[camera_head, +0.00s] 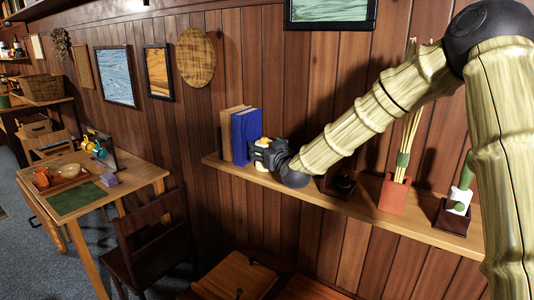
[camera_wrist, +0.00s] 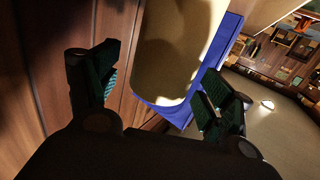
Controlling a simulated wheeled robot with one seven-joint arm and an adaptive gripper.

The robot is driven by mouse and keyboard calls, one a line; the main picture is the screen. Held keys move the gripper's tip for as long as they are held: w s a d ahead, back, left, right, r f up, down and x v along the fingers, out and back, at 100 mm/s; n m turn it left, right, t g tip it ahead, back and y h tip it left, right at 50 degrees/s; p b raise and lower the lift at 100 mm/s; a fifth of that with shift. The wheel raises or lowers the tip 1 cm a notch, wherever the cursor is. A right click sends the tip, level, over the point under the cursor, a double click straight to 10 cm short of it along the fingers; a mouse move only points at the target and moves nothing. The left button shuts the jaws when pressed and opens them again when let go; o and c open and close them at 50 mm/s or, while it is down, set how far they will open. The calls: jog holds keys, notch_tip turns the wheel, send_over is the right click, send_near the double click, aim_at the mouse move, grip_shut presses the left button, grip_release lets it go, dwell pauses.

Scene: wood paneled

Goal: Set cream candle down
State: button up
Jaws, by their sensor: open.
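The cream candle (camera_wrist: 178,48) is a pale cylinder between the fingers in the wrist view. In the head view only slivers of the candle (camera_head: 264,141) show, next to the blue book on the wall shelf (camera_head: 335,199). My gripper (camera_head: 259,156) is at the shelf's left part, in front of the candle. In the wrist view my gripper (camera_wrist: 160,90) has its two green-padded fingers spread, with the candle's near end between or just beyond them. The candle's base is mostly hidden by my gripper, so its contact with the shelf cannot be seen clearly.
A blue book (camera_head: 244,136) and a tan book (camera_head: 229,133) stand left of the candle. A dark small holder (camera_head: 342,186), a red pot with sticks (camera_head: 394,194) and a dark planter (camera_head: 453,216) stand to the right on the shelf. A wooden chair (camera_head: 152,240) is below.

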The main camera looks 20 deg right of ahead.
jog(key=shift+w+a, duration=0.1)
jog(key=shift+w, duration=0.05)
jog(key=c, duration=1.4)
